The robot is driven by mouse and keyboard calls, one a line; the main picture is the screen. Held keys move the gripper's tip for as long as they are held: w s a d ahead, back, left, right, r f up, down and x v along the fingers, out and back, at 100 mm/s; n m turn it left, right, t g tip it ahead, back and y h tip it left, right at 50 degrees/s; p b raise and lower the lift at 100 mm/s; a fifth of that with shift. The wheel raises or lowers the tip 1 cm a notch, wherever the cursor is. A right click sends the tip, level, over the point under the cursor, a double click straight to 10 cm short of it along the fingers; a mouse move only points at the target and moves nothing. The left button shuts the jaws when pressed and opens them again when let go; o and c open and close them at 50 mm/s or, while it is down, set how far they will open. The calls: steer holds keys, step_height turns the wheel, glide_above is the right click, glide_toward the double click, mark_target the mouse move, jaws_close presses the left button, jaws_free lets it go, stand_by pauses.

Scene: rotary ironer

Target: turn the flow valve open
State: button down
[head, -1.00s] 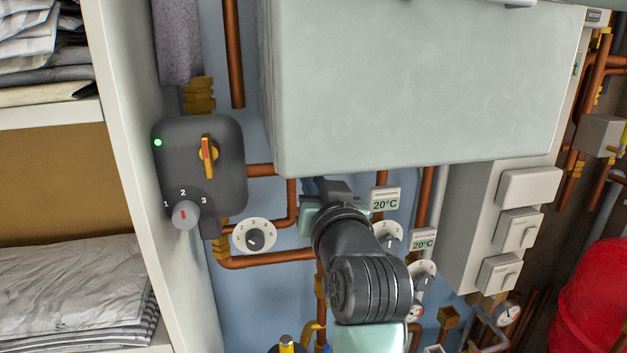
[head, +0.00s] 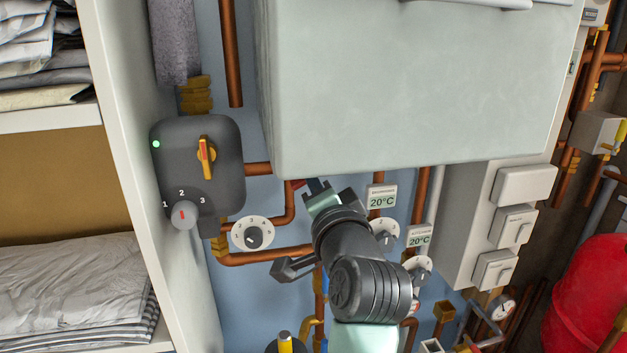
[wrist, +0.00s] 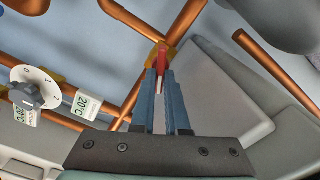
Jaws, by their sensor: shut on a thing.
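The flow valve's red lever (wrist: 162,58) sits on a brass fitting (wrist: 166,52) on the copper pipe in the wrist view. My gripper (wrist: 159,82) is shut on the lever, with its blue-grey fingers on either side. In the head view, my gripper (head: 312,186) reaches up under the lower edge of the large pale cabinet. A small bit of the red lever (head: 298,184) shows left of the fingertips there. Most of the valve is hidden by the cabinet and my gripper, so I cannot tell its exact angle in the head view.
The pale cabinet (head: 410,90) overhangs the pipes closely. White dials (head: 252,234) and 20°C displays (head: 381,196) sit beside my arm. A dark control box (head: 198,165) with a yellow-red switch is at left. Shelves of linen stand far left; a red tank (head: 590,300) is lower right.

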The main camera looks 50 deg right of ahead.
steer(key=m, duration=0.5)
steer(key=shift+f, duration=0.15)
steer(key=shift+m, duration=0.3)
stand_by(0.3)
steer(key=c, duration=0.9)
jaws_free()
steer(key=shift+s, duration=0.1)
steer(key=b+v, duration=0.4)
steer(key=v, duration=0.8)
steer(key=shift+s+a, duration=0.3)
